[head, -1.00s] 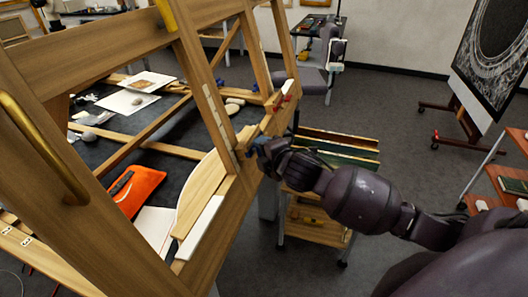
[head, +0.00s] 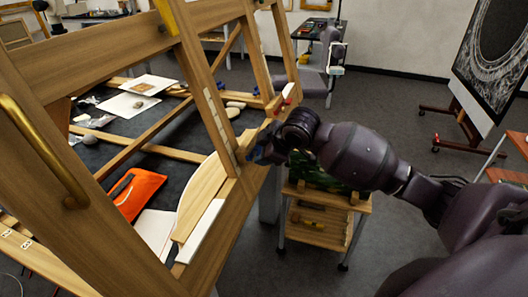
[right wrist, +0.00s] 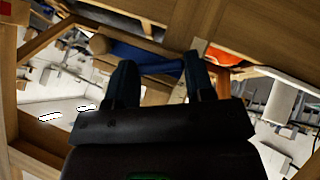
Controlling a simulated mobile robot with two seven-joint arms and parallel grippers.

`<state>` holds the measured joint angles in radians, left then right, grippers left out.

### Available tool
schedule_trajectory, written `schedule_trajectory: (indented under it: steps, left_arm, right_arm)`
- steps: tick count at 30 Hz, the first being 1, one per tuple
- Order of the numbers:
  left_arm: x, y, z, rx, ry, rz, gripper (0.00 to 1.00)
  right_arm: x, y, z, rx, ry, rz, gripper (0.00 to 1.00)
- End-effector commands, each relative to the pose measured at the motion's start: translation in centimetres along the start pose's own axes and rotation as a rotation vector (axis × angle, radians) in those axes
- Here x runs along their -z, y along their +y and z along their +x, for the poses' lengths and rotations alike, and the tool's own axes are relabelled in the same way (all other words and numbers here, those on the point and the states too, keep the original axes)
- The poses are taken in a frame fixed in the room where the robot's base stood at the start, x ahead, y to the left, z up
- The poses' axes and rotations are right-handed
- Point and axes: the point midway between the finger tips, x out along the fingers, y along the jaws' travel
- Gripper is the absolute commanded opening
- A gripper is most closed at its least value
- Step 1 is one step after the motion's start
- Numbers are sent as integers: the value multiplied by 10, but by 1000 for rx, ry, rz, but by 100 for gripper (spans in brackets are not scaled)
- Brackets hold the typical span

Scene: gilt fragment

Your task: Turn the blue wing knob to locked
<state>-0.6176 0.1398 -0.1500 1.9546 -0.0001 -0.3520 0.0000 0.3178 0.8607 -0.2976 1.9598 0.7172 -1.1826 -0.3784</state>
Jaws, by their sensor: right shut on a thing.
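The blue wing knob (head: 256,154) sits on the right upright of the wooden frame (head: 215,105) in the head view. My right gripper (head: 267,148) is at it, and the hand hides part of the knob. In the right wrist view the knob (right wrist: 140,53) is a blue bar at a slant, reaching between the two dark fingers of my right gripper (right wrist: 160,72). The fingers are shut on it. Any locked mark cannot be made out. My left gripper is not in view.
A brass handle (head: 45,150) is on the near left beam. An orange pouch (head: 138,192) lies on the dark surface inside the frame. A wooden cart (head: 318,225) stands below my right arm. A framed dark picture (head: 492,60) stands at right, with open floor before it.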

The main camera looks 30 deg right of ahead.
Motion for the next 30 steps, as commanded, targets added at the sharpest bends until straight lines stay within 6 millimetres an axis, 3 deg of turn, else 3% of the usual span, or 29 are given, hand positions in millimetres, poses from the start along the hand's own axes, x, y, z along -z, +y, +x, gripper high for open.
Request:
schedule_trajectory:
  steps: [15,30]
  left_arm:
    - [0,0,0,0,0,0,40]
    - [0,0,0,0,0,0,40]
  right_arm:
    - [-1,5,0,243,0,309,25]
    - [-1,6,1,313,0,395,25]
